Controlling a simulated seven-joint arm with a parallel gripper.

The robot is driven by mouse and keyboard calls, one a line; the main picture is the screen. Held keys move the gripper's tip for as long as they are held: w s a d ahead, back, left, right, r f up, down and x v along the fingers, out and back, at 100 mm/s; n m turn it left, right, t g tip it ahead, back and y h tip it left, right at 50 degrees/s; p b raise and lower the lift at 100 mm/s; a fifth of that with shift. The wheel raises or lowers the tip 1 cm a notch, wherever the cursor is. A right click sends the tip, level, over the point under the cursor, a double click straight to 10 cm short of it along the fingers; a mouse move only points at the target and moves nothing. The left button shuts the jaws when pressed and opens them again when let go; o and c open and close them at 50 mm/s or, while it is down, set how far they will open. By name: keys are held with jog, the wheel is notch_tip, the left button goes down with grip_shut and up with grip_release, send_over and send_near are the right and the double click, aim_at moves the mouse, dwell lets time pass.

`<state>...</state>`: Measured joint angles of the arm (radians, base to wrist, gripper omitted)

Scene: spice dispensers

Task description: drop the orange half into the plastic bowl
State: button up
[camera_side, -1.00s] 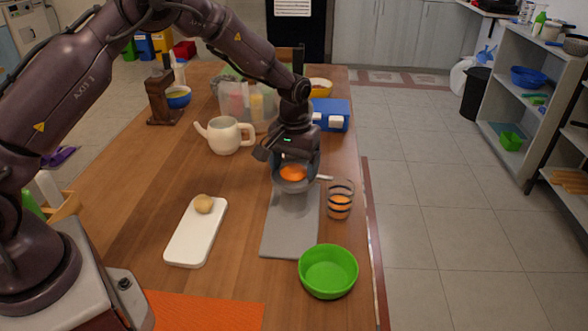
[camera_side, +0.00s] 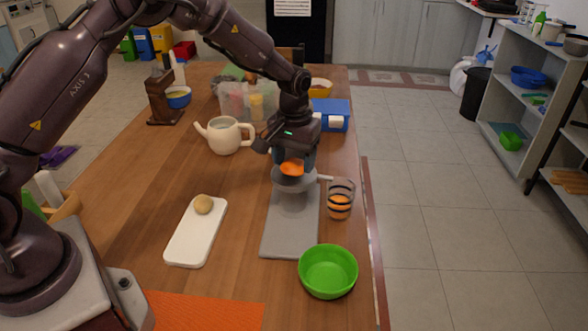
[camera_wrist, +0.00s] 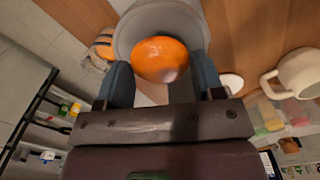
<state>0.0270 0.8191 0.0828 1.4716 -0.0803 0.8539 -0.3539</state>
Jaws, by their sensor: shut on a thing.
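The orange half (camera_side: 291,168) is between the fingers of my gripper (camera_side: 291,161), which is shut on it. It is just above the grey round dish of a stand (camera_side: 296,183). In the wrist view the orange half (camera_wrist: 160,59) sits between my two blue-grey fingertips, with the grey dish (camera_wrist: 128,32) around it beyond. Whether its underside touches the dish cannot be told. The green plastic bowl (camera_side: 328,272) stands near the table's front right, empty.
A striped glass (camera_side: 340,200) with orange contents stands right of the stand, close by. A teapot (camera_side: 226,136) and a blue box (camera_side: 331,113) are behind. The table's right edge (camera_side: 376,240) is near the bowl.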

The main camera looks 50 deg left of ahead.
aim_at(294, 162)
jog(key=shift+r, duration=4.35)
jog(key=s+d+f+m, duration=0.1)
jog(key=s+d+f, duration=0.15)
jog(key=d, duration=0.45)
jog(key=s+d+f, duration=0.1)
jog(key=s+d, duration=0.2)
jog(key=d, duration=0.4)
jog(key=s+d+f+m, duration=0.1)
jog(key=s+d, duration=0.1)
jog(key=d, duration=0.5)
notch_tip(294, 162, down, 7)
jog(key=n, duration=0.2)
jog(key=shift+s, duration=0.15)
jog(key=shift+r, duration=0.1)
jog(key=o, duration=0.8)
